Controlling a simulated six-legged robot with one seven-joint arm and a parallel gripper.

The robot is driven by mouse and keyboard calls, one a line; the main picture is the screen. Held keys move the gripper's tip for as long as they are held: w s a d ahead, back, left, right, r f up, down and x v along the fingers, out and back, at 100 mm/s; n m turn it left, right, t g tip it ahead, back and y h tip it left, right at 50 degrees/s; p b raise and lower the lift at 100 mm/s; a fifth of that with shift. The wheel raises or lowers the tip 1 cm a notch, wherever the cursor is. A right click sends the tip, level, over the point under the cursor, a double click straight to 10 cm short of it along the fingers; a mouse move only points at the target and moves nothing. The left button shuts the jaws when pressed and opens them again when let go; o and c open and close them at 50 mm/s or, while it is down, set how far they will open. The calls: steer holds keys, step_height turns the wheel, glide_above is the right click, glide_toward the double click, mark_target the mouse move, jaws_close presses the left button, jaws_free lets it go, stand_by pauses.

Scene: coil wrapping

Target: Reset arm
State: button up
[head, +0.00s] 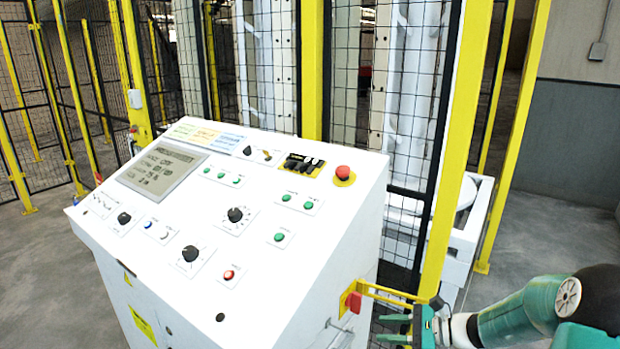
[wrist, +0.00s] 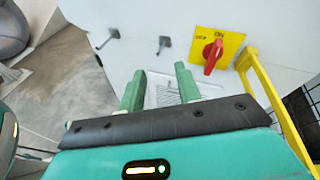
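My gripper (head: 392,328) is at the lower right of the head view, beside the right side of the white control console (head: 330,230). In the wrist view, my gripper (wrist: 158,84) has its two green fingers apart with nothing between them. A red rotary switch (wrist: 212,57) on a yellow plate is up and right of the fingers, apart from them. Its handle stands near upright, with "ON" printed above. The switch also shows in the head view (head: 353,302) on the console's side.
A yellow bar (head: 385,292) juts from the console side close to my gripper; it shows at right in the wrist view (wrist: 275,110). Two small metal handles (wrist: 163,44) stick out nearby. Yellow posts (head: 455,150) and mesh fencing stand behind. Open floor (head: 560,235) lies at right.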

steer(key=s+a+r+n+h, duration=0.2)
steer(key=s+r+n+h, duration=0.5)
steer(key=s, duration=0.5)
steer(key=s+a+r+n+h, duration=0.2)
steer(key=s+r+n+h, duration=0.4)
steer(key=s+r+n, duration=0.4)
steer(key=s+n, duration=0.2)
steer(key=shift+a+r+n+h, duration=0.25)
steer(key=shift+r+n+h, duration=0.05)
steer(key=shift+r+h, duration=0.1)
